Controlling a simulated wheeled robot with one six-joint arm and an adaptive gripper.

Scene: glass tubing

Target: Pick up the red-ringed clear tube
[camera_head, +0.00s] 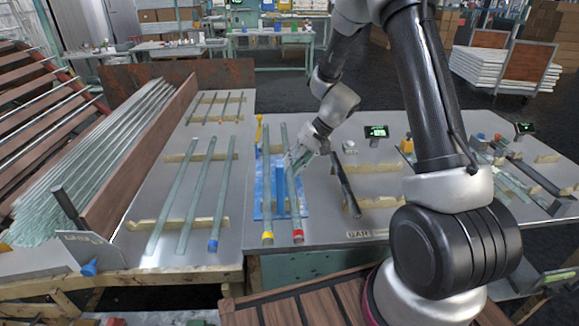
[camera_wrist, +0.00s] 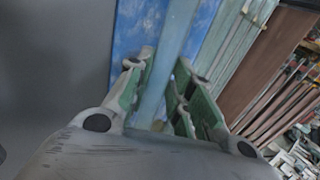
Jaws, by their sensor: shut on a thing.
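The red-ringed clear tube (camera_head: 293,195) lies lengthwise over the blue rack (camera_head: 265,205) on the grey table, its red ring at the near end. My gripper (camera_head: 300,158) is at the upper part of this tube and shut on it. In the wrist view the green-padded fingers of my gripper (camera_wrist: 160,100) stand on both sides of a clear tube (camera_wrist: 172,50), with the blue surface behind. The red ring is out of the wrist view. Whether the tube is clear of the rack I cannot tell.
A yellow-ringed tube (camera_head: 266,190) lies parallel, close on the left. Several more tubes rest on wooden supports (camera_head: 205,157) further left. A dark rod (camera_head: 345,185) lies just right of my gripper. A small display (camera_head: 376,131) stands behind it.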

